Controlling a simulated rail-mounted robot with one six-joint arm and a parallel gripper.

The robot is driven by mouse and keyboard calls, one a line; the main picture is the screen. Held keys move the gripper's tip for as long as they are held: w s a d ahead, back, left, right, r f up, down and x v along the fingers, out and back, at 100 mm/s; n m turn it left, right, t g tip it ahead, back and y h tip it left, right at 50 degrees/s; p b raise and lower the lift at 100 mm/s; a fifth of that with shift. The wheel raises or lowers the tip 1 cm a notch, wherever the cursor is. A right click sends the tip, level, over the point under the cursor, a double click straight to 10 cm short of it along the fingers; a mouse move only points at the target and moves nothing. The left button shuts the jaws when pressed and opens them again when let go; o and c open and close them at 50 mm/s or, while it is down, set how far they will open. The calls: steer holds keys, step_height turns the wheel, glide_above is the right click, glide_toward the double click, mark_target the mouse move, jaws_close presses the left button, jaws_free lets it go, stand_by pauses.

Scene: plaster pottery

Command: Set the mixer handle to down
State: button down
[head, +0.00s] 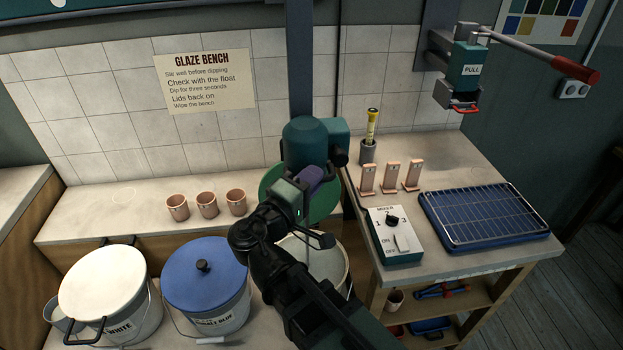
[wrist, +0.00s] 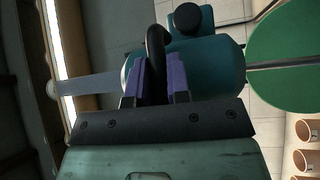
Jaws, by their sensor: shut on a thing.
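The mixer (head: 306,143) is a teal motor housing on a vertical grey column behind the glaze bench; it also shows in the wrist view (wrist: 215,66). Its handle (wrist: 157,42) is a black curved bar beside the housing. My gripper (wrist: 157,82), with purple fingers, is shut on this handle, one finger on each side. In the head view my gripper (head: 316,179) is just in front of and below the housing, and my arm and gripper hide most of the grip.
A green disc (head: 272,188) lies behind my gripper, above an open bucket (head: 328,262) partly hidden by my arm. A blue-lidded bucket (head: 206,272) and white-lidded bucket (head: 102,283) stand left. The mixer switch box (head: 395,236) and wire-racked blue tray (head: 484,216) are right.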

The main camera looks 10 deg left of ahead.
steer(key=shift+f, duration=0.6)
steer(key=shift+s+d, duration=0.1)
steer(key=shift+d, duration=0.05)
steer(key=c, duration=1.1)
jaws_free()
steer(key=b+v, duration=0.1)
steer(key=v, duration=0.9)
steer(key=shift+s+a+b, duration=0.3)
